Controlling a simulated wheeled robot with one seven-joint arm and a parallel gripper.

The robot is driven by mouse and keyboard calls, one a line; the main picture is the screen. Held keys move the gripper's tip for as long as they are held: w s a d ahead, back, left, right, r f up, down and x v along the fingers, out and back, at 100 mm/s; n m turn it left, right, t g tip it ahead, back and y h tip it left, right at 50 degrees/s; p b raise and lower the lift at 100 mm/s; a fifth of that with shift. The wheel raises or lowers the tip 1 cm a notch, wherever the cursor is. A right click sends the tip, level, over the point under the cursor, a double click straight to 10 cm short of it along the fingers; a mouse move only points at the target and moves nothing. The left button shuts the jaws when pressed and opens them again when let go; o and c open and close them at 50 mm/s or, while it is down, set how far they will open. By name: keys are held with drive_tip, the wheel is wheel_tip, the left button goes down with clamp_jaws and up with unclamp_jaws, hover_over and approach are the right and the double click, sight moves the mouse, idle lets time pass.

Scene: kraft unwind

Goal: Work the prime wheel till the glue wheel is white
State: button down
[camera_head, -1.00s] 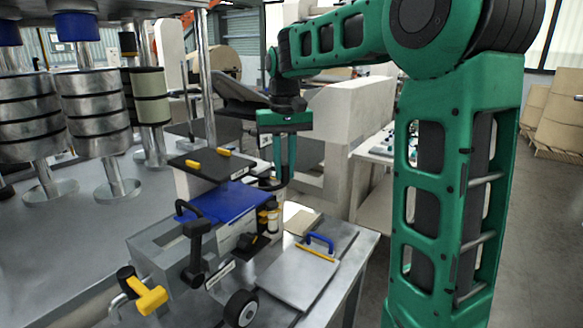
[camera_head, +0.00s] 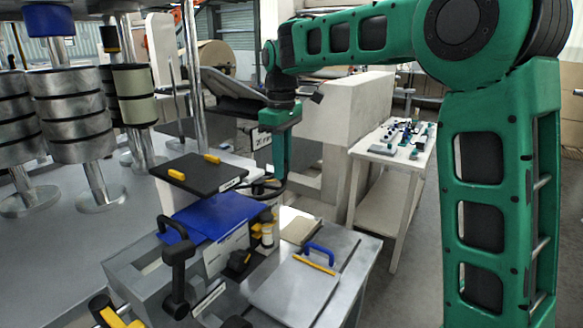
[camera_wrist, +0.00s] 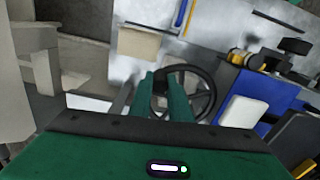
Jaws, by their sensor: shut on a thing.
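My gripper (camera_head: 279,186) reaches down behind the machine with the blue top cover. In the wrist view, its green fingers (camera_wrist: 164,82) are closed together on the rim of a black spoked handwheel (camera_wrist: 208,78). The handwheel is partly hidden behind the fingers; in the head view only part of its dark rim (camera_head: 262,187) shows. It looks like the prime wheel, but I can read no label. I cannot pick out the glue wheel or its colour for certain. A dark round part (camera_head: 236,322) is cut off at the bottom of the head view.
The blue cover (camera_head: 212,216) and a dark panel with yellow grips (camera_head: 205,175) stand close by. A grey plate with a blue handle (camera_head: 292,288) lies in front. Metal rollers (camera_head: 75,118) rise at left. A white table with small parts (camera_head: 375,148) stands behind.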

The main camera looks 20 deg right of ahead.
drive_tip(key=w+n, duration=0.1)
drive_tip(key=n, duration=0.1)
drive_tip(key=w+n, duration=0.1)
drive_tip(key=n, duration=0.1)
drive_tip(key=shift+w+a+n, duration=0.1)
drive_tip(key=shift+w+n, duration=0.2)
drive_tip(key=shift+w, duration=0.1)
drive_tip(key=n, duration=0.1)
drive_tip(key=w+a+n, duration=0.1)
drive_tip(key=n, duration=0.1)
drive_tip(key=w+n, duration=0.1)
drive_tip(key=n, duration=0.1)
drive_tip(key=shift+w+a, duration=0.25)
drive_tip(key=shift+a, duration=0.15)
drive_tip(key=shift+w+a+r+n, duration=0.1)
drive_tip(key=shift+w+a+n, duration=0.15)
drive_tip(key=shift+a+n, duration=0.8)
drive_tip(key=shift+w+a+r+n, duration=0.1)
drive_tip(key=shift+w+a+n, duration=0.2)
drive_tip(key=shift+n, duration=1.4)
drive_tip(key=shift+w+a+n, duration=0.25)
drive_tip(key=shift+a+n, duration=0.45)
drive_tip(key=shift+n, duration=0.65)
drive_tip(key=shift+a, duration=0.15)
drive_tip(key=c, duration=1.8)
unclamp_jaws()
drive_tip(key=shift+o, duration=0.8)
drive_tip(key=shift+f, duration=0.1)
